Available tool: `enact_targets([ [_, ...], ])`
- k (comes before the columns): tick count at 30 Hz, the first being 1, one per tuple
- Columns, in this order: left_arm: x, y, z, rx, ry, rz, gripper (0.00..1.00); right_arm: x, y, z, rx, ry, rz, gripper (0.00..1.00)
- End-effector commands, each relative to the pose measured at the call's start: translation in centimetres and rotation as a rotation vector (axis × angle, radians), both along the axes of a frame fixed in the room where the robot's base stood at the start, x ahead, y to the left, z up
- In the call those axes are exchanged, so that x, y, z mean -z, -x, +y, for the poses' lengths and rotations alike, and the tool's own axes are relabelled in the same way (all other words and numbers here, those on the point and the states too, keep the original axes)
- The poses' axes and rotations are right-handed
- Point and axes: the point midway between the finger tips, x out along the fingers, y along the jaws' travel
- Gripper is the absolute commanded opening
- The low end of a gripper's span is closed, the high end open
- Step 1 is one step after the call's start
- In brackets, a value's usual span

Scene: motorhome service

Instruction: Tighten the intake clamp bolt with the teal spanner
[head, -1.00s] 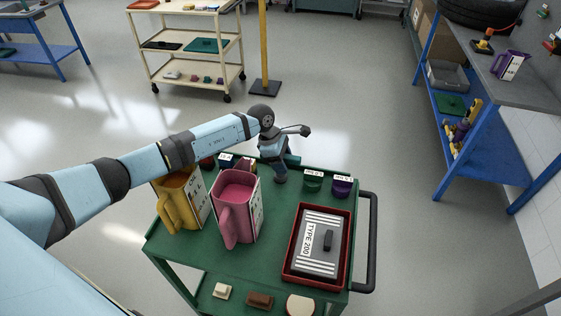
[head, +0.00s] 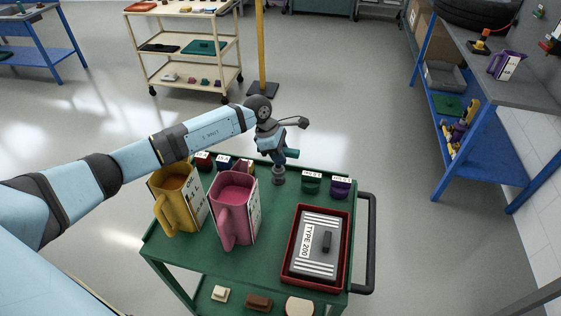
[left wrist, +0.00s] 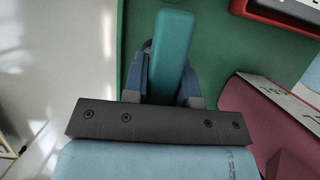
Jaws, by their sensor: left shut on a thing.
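My left gripper (head: 284,158) is over the far edge of the green cart, shut on the teal spanner (head: 292,154). In the left wrist view the teal spanner (left wrist: 172,50) runs between the two blue-grey fingers (left wrist: 168,88), its near end towards the camera. A small grey round part (head: 279,176) shows just below the gripper in the head view. I cannot tell whether it is the intake clamp bolt or whether the spanner touches it. The spanner's far end is hidden. My right gripper is not in view.
The green cart (head: 275,220) carries a yellow jug (head: 180,205), a pink jug (head: 233,215), a red tray (head: 291,262) with a grey "TYPE 200" box (head: 316,243), and small labelled pots (head: 311,184). Blue workbench (head: 480,160) stands right.

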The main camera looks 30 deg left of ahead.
Motion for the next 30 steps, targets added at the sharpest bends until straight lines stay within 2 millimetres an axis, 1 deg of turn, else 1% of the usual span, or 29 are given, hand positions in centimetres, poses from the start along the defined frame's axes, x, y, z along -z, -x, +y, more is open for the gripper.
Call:
enact_targets([
  [1,-1.2,-0.1,0.0,0.001,0.001,-0.005,0.00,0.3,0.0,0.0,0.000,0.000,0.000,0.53],
  [5,-4.5,-0.2,0.0,0.001,0.000,-0.007,0.00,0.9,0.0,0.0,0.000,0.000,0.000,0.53],
  [9,-8.3,-0.1,0.0,0.001,0.000,-0.006,0.00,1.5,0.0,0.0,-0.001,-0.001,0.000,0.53],
  [12,-10.8,-0.1,0.0,0.001,0.000,-0.006,0.00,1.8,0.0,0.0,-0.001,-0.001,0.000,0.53],
  [16,-13.5,-0.1,0.0,0.000,0.001,-0.005,0.00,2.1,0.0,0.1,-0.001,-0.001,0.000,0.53],
  [18,-14.5,0.0,0.0,0.000,0.000,-0.002,0.00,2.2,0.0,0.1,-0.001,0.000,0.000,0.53],
  [22,-16.0,-0.1,0.0,0.000,0.000,-0.002,0.00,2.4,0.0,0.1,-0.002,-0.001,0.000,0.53],
  [26,-16.7,0.0,0.0,0.000,0.001,0.000,0.00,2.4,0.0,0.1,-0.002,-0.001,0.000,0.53],
  [30,-16.9,0.0,0.0,0.000,0.001,0.000,0.00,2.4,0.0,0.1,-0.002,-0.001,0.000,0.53],
])
